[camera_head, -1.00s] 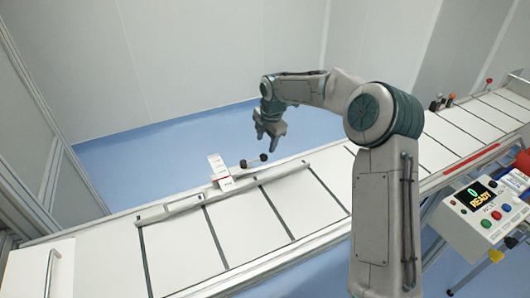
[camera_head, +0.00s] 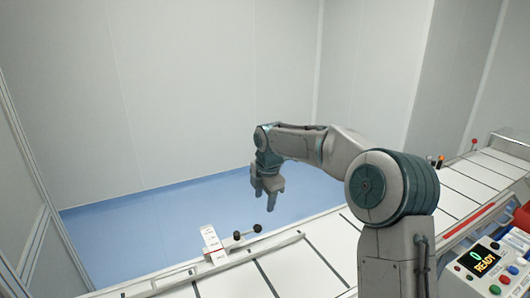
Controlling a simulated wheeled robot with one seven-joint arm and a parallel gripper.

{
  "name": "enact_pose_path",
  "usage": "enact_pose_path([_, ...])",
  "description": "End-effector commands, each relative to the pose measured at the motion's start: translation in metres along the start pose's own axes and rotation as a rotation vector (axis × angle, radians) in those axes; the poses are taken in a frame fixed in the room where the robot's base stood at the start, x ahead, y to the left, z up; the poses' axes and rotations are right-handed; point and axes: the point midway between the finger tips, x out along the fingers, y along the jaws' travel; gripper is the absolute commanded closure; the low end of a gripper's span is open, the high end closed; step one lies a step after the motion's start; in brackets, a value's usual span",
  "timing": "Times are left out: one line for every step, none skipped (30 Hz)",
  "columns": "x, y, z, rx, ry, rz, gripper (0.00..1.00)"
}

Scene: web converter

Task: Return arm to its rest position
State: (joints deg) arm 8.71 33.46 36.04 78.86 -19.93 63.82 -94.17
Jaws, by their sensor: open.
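My arm shows in the head view, reaching from the lower right up and to the left, with its elbow bent. My gripper (camera_head: 267,196) hangs at the end, pointing down, open and empty. It appears above and behind the conveyor's far rail, apart from everything. Below it in the picture are a small dark double-knobbed handle (camera_head: 247,232) and a white upright card with red marks (camera_head: 211,241).
The white conveyor (camera_head: 320,252) with dark cross lines runs from the lower left to the upper right. A control box (camera_head: 490,268) with a display reading "0 READY" stands at the lower right. Pale walls (camera_head: 180,90) stand behind, with open blue floor (camera_head: 130,225).

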Motion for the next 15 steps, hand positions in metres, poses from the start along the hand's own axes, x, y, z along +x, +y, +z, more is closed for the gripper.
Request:
enact_pose_path([-0.010, -0.011, -0.004, 0.052, -0.025, -0.005, 0.50])
enact_pose_path([-0.015, -0.019, -0.005, 0.097, -0.037, -0.008, 0.50])
enact_pose_path([-0.022, -0.030, -0.007, 0.158, -0.056, -0.011, 0.50])
enact_pose_path([-0.027, -0.038, -0.008, 0.208, -0.069, -0.012, 0.50])
enact_pose_path([-0.031, -0.048, -0.009, 0.257, -0.082, -0.014, 0.50])
enact_pose_path([-0.037, -0.059, -0.010, 0.324, -0.098, -0.013, 0.50])
enact_pose_path([-0.042, -0.069, -0.010, 0.375, -0.110, -0.012, 0.50])
enact_pose_path([-0.046, -0.078, -0.011, 0.428, -0.121, -0.009, 0.50])
enact_pose_path([-0.052, -0.090, -0.012, 0.498, -0.135, -0.006, 0.50])
enact_pose_path([-0.056, -0.100, -0.012, 0.552, -0.145, -0.002, 0.50])
enact_pose_path([-0.060, -0.110, -0.013, 0.607, -0.153, 0.002, 0.50])
enact_pose_path([-0.065, -0.124, -0.013, 0.680, -0.164, 0.009, 0.50])
enact_pose_path([-0.068, -0.134, -0.014, 0.737, -0.171, 0.016, 0.50])
enact_pose_path([-0.072, -0.144, -0.015, 0.793, -0.176, 0.022, 0.50])
enact_pose_path([-0.076, -0.158, -0.015, 0.870, -0.184, 0.031, 0.50])
